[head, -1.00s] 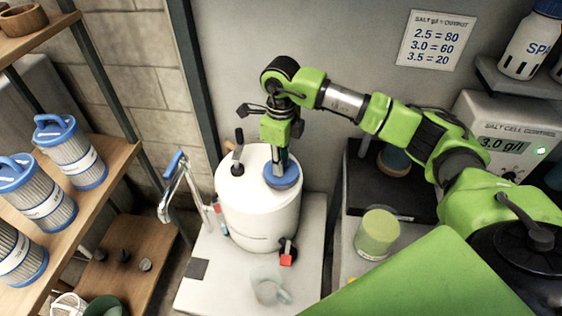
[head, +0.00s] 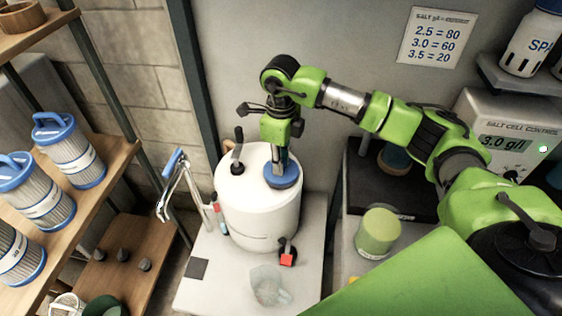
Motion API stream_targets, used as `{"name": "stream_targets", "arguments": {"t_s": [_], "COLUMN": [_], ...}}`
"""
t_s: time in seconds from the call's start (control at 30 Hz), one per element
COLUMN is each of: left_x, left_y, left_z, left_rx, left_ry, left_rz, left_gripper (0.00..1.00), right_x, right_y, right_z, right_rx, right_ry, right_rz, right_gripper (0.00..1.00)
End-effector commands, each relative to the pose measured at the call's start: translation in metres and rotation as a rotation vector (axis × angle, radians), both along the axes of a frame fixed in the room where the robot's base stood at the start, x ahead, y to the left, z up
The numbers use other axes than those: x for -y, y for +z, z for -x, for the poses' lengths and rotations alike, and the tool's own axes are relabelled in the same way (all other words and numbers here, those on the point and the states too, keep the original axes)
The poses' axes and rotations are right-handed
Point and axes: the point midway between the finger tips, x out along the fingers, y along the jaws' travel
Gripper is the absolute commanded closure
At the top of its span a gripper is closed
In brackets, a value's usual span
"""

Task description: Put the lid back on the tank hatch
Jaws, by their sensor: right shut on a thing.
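The white tank (head: 258,212) stands upright on a pale platform, with a black handle on its top at the left and a red-marked black tap low on its front. The blue lid (head: 283,177) is on the tank's top at the right, over where the hatch would be; the hatch opening is hidden. My right gripper (head: 281,163) points down from above and is shut on the lid. Whether the lid is fully seated cannot be told. My left gripper is not in view.
A clear jug (head: 268,286) stands in front of the tank. A metal tool with a blue grip (head: 175,180) is at its left. Wooden shelves with filter cartridges (head: 70,150) fill the left. The grey wall is close behind.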

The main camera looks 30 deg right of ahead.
Motion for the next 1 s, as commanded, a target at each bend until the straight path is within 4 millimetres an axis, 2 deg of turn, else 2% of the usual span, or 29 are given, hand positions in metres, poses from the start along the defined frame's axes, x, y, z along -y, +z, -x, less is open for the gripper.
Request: {"name": "stream_targets", "arguments": {"t_s": [0.37, 0.4, 0.43, 0.7, 0.77, 0.8, 1.0], "left_x": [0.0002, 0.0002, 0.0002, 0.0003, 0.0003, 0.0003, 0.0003], "left_y": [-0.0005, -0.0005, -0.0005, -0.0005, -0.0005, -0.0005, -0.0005], "left_z": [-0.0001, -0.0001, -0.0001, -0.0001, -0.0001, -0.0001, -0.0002], "left_rx": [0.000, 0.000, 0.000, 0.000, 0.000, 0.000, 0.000], "left_ry": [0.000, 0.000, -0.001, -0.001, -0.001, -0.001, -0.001], "left_rz": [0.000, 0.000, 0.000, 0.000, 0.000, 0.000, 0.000], "left_gripper": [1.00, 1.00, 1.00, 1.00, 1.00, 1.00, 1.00], "right_x": [0.0001, 0.0001, 0.0001, 0.0001, 0.0001, 0.0001, 0.0001], "right_y": [0.0001, 0.0002, 0.0002, 0.0001, -0.0001, -0.0001, -0.0001], "right_z": [0.0000, -0.0001, -0.0001, -0.0001, 0.0001, 0.0001, 0.0001], "right_rx": [0.000, 0.000, 0.000, 0.000, 0.000, 0.000, 0.000], "right_ry": [0.000, 0.000, 0.000, 0.000, 0.000, 0.000, 0.000], "right_rz": [0.000, 0.000, 0.000, 0.000, 0.000, 0.000, 0.000], "right_gripper": [1.00, 0.72, 0.64, 0.63, 0.48, 0.46, 0.46]}}
